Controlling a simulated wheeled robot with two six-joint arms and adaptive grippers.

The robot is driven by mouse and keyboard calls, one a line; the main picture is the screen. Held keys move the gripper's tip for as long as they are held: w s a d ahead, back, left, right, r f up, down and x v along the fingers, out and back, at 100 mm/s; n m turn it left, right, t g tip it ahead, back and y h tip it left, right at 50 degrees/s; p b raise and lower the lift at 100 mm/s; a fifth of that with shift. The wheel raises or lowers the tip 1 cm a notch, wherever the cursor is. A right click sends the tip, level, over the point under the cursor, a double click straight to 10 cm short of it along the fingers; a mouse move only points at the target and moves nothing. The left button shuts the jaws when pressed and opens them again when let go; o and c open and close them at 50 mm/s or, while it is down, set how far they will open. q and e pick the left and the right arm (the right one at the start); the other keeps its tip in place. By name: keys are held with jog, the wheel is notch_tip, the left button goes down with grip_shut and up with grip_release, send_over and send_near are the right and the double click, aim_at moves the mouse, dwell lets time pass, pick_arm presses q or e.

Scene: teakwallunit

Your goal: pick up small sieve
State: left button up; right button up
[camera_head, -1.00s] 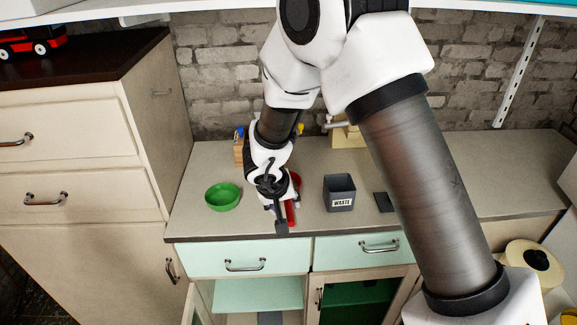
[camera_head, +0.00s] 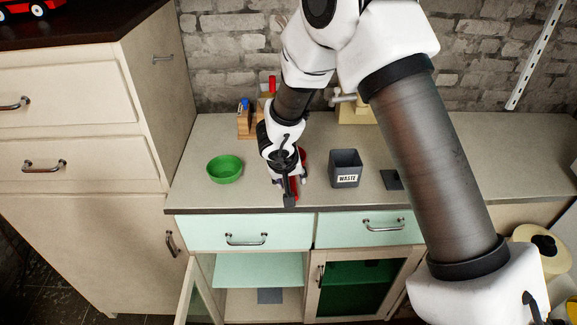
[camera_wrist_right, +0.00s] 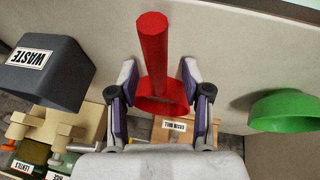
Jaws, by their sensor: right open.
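The small sieve is red, with a round bowl (camera_wrist_right: 162,92) and a straight handle (camera_wrist_right: 153,45) pointing to the top of the right wrist view. In the head view its red handle (camera_head: 295,189) shows on the counter, partly hidden by my right gripper (camera_head: 289,184). In the right wrist view my right gripper (camera_wrist_right: 159,75) is open, with one finger on each side of the sieve where handle and bowl meet. Gaps show between fingers and handle. My left gripper is not in view.
A green bowl (camera_head: 225,169) stands left of the sieve on the counter (camera_head: 400,150). A grey waste bin (camera_head: 345,168) stands to its right, with a dark flat item (camera_head: 391,180) beyond. A wooden block (camera_head: 246,122) is behind. Drawers and open cabinet doors are below the counter.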

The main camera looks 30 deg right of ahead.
jog(key=shift+d+f, duration=0.25)
jog(key=shift+f, duration=0.05)
jog(key=shift+a, duration=0.15)
grip_shut()
